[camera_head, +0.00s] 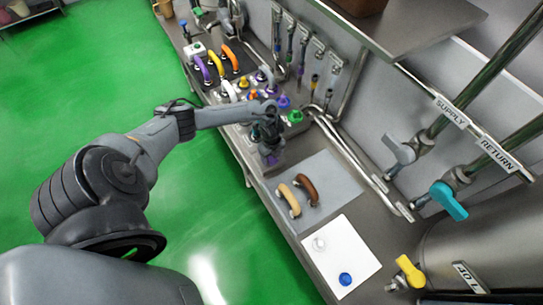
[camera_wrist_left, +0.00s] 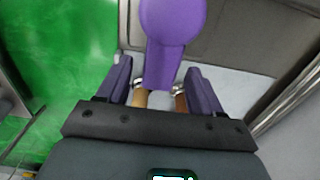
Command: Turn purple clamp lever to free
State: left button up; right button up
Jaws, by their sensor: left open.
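A purple lever (camera_wrist_left: 170,40) with a broad rounded end and a narrower shank fills the upper middle of the left wrist view. My left gripper (camera_wrist_left: 160,75) is open, with one finger on each side of the lever's narrower part. A gap shows on each side between finger and lever in that view; I cannot tell any contact deeper down. In the head view my left gripper (camera_head: 269,150) points down over the steel bench, and the lever cannot be told apart from the gripper there. My right gripper is not in view.
A grey mat (camera_head: 325,178) with a tan handle (camera_head: 289,200) and a brown handle (camera_head: 309,190) lies beside my gripper. A white board (camera_head: 340,258) holds a blue knob (camera_head: 345,279). Several coloured handles and knobs crowd the bench behind. Pipes line the wall at right.

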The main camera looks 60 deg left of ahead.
pick_arm(q)
jog(key=shift+f, duration=0.2)
grip_shut()
dwell(0.3)
jog(key=shift+w, duration=0.1)
